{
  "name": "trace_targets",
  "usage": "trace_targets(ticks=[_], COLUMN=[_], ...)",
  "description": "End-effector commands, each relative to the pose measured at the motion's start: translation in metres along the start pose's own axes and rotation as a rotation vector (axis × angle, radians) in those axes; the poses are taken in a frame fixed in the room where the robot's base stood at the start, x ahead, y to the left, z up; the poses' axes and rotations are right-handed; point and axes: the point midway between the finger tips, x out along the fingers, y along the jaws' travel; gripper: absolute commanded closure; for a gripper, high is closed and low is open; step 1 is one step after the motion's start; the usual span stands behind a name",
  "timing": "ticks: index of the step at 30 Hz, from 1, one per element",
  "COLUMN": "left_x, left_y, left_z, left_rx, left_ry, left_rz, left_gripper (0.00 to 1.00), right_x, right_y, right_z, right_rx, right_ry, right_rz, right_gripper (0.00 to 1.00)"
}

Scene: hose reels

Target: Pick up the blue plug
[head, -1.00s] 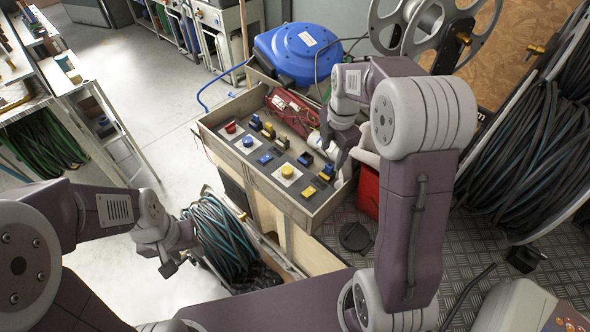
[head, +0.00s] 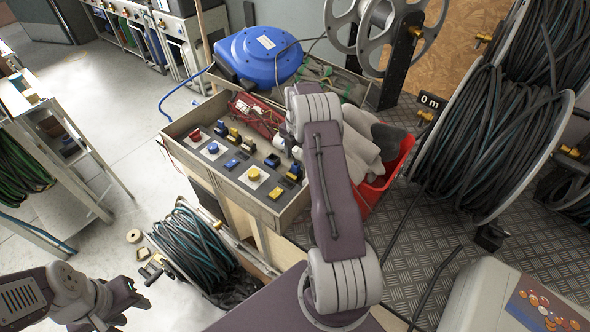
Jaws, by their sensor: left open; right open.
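The shallow tray (head: 174,149) in the middle holds several small blue, yellow and red parts. A small flat blue part (head: 231,164) lies near its middle, a darker blue one (head: 272,160) near its right side, and a blue one (head: 294,171) by the right end. I cannot tell which is the blue plug. My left gripper (head: 149,270) is open and empty at the lower left, well apart from the tray, beside a hose coil. My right arm crosses the tray's right end; its gripper is hidden behind the arm.
A blue hose reel (head: 262,55) stands behind the tray. A red bin (head: 372,190) with grey gloves is right of it. Large black hose reels (head: 492,140) fill the right side. A teal hose coil (head: 192,247) lies below the tray.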

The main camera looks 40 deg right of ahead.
Motion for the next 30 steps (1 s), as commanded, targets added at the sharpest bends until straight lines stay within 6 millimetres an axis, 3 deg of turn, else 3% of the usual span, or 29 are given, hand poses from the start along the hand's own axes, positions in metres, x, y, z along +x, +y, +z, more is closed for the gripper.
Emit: trace_targets(ticks=[4,12,19,20,25,30], left_x=[-0.001,-0.003,-0.003,-0.003,-0.003,-0.003], left_y=[0.0,0.0,0.0,0.0,0.0,0.0], left_z=[0.0,0.0,0.0,0.0,0.0,0.0], left_rx=[0.0,0.0,0.0,0.0,0.0,0.0], left_ry=[0.0,0.0,0.0,0.0,0.0,0.0], left_rz=[0.0,0.0,0.0,0.0,0.0,0.0], left_gripper=[0.59,0.59,0.59,0.59,0.59,0.59], right_x=[0.008,0.051,0.055,0.055,0.055,0.055], right_y=[0.001,0.005,0.006,0.006,0.006,0.006], right_z=[0.0,0.002,0.002,0.002,0.002,0.002], right_rx=[0.0,0.0,0.0,0.0,0.0,0.0], right_ry=[0.0,0.0,-0.002,-0.002,-0.001,-0.001], right_rz=[0.0,0.0,0.002,0.002,0.001,0.002], right_gripper=[0.47,0.47,0.47,0.5,0.97,1.0])
